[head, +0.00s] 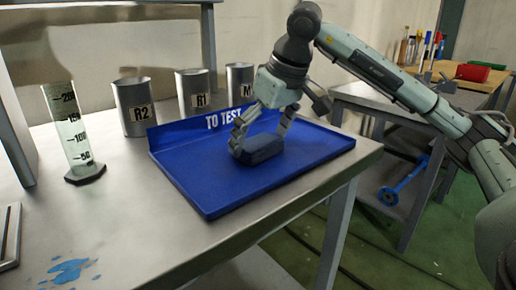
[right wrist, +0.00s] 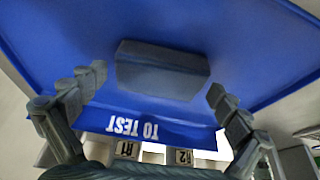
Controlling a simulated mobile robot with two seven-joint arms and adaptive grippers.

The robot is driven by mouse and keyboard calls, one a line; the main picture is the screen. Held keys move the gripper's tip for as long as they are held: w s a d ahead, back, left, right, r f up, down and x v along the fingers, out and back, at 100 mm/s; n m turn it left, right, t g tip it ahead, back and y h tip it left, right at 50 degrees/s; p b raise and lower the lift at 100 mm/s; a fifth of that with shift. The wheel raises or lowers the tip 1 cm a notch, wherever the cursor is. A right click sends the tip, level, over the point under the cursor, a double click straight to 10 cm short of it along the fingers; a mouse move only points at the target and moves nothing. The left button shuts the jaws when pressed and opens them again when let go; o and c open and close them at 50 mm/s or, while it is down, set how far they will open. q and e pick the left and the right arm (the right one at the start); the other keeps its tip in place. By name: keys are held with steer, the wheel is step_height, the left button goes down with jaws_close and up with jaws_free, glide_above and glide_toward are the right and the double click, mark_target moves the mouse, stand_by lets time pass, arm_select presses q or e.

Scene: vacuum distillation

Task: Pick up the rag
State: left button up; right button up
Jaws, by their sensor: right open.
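The rag (head: 262,149) looks like a dark blue-grey folded block lying flat on the blue tray (head: 205,190) marked "TO TEST". My right gripper (head: 258,139) is above the tray with its fingers pointing down around the rag. In the right wrist view the rag (right wrist: 162,70) lies between the two spread fingers of the right gripper (right wrist: 157,82), with a gap at each side. The right gripper is open and holds nothing. My left gripper is not in view.
Metal cups, two labelled R2 (head: 134,107) and R1 (head: 195,92), stand behind the tray. A graduated cylinder (head: 72,135) stands at the left. A blue spill (head: 70,270) marks the table's front left. The table (head: 150,235) is clear in front of the tray.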

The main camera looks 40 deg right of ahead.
mark_target(253, 140)
steer(key=shift+c, duration=0.2)
steer(key=c, duration=1)
steer(key=shift+o, duration=0.2)
steer(key=shift+r, duration=0.6)
step_height(253, 140, up, 3)
steer(key=shift+f+p, duration=0.1)
steer(key=shift+p, duration=0.2)
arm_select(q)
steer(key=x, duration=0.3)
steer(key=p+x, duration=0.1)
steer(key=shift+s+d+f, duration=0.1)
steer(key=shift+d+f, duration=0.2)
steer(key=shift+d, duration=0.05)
arm_select(e)
steer(key=w+a+r, duration=0.4)
steer(key=a+r, duration=0.3)
steer(key=a, duration=0.4)
